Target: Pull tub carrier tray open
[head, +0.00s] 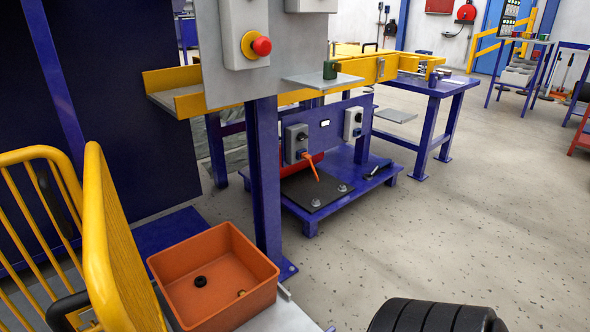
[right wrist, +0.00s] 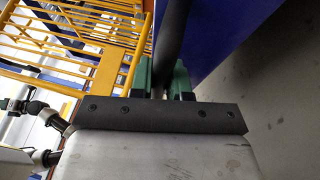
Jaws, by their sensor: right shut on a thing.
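I cannot tell from these frames how the bar joins the tray.
A yellow barred guard (head: 110,245) stands close to the tub's left, and bars also show in the right wrist view (right wrist: 75,45). A blue post (head: 266,180) with a red button (head: 262,46) above rises behind the tub.

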